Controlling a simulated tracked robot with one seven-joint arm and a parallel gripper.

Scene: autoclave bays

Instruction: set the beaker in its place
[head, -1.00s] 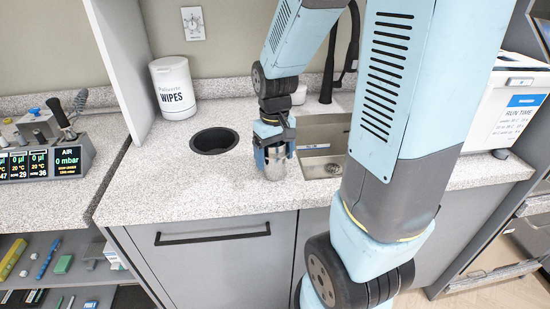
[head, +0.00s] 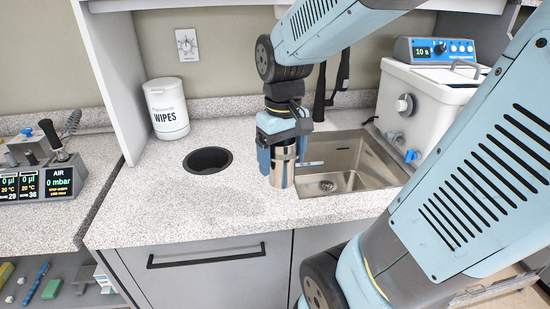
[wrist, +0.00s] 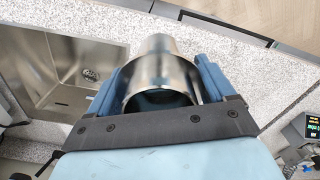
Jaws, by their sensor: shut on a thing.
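The beaker (head: 283,168) is a shiny metal cup. My gripper (head: 281,152) is shut on it, with blue fingers on both sides, and holds it upright or nearly so by the left edge of the sink. In the wrist view the beaker (wrist: 158,72) sits between the two fingers (wrist: 158,85), its rim towards the camera. I cannot tell whether its bottom touches the counter. A round dark hole (head: 208,160) is set in the counter to the left of the beaker.
The steel sink (head: 345,165) lies right of the beaker, with a dark faucet (head: 320,95) behind. A wipes tub (head: 167,108) stands at the back left. A white water bath (head: 425,100) stands on the right. The speckled counter front (head: 190,210) is clear.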

